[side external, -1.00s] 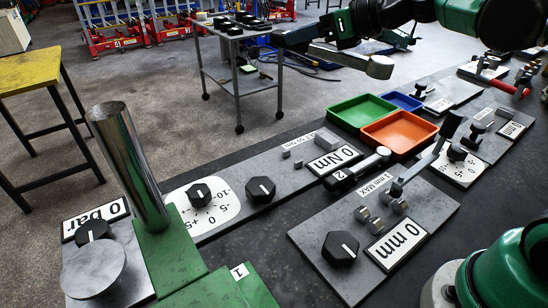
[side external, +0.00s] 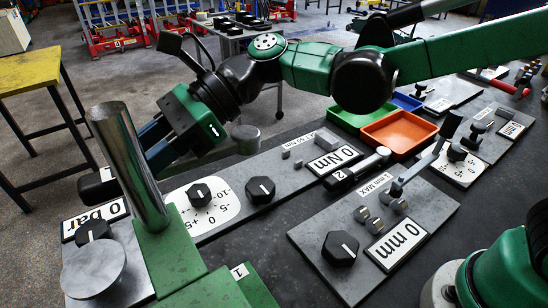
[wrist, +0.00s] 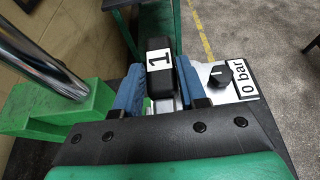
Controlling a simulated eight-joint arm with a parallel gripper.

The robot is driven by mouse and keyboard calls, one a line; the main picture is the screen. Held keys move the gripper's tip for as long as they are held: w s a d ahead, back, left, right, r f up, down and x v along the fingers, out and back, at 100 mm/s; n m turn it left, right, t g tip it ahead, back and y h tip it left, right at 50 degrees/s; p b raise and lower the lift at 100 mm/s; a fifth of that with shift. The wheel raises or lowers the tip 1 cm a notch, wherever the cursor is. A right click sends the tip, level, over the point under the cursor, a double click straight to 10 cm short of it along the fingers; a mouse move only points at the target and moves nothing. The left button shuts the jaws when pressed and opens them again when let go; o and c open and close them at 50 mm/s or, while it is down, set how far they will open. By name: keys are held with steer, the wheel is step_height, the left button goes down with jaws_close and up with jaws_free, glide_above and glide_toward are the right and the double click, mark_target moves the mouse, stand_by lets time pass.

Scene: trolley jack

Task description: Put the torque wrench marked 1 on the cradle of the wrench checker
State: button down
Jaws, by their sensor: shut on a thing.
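My gripper (side external: 150,150) is shut on torque wrench 1 above the left end of the bench, partly behind a chrome cylinder. The wrench's round grey head (side external: 245,138) points right, and its black handle end (side external: 97,187) shows left of the cylinder. In the wrist view, the black handle marked 1 (wrist: 159,62) is between my blue fingers (wrist: 160,95). The wrench checker (side external: 262,168) is a grey plate with a "0 Nm" sign, dials and small grey blocks, apparently its cradle (side external: 298,157). The wrench head appears over the plate's back edge, apart from these blocks.
The upright chrome cylinder (side external: 128,165) on a green block (side external: 170,250) stands close to my gripper. Torque wrench 2 (side external: 357,169) lies right of the checker. A "0 mm" plate (side external: 320,225) is in front, and an orange tray (side external: 399,133) is behind right.

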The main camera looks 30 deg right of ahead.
step_height(320, 180, down, 20)
steer(key=shift+r, duration=0.2)
stand_by(0.5)
steer(key=shift+f, duration=0.2)
steer(key=shift+c, duration=2.4)
jaws_free()
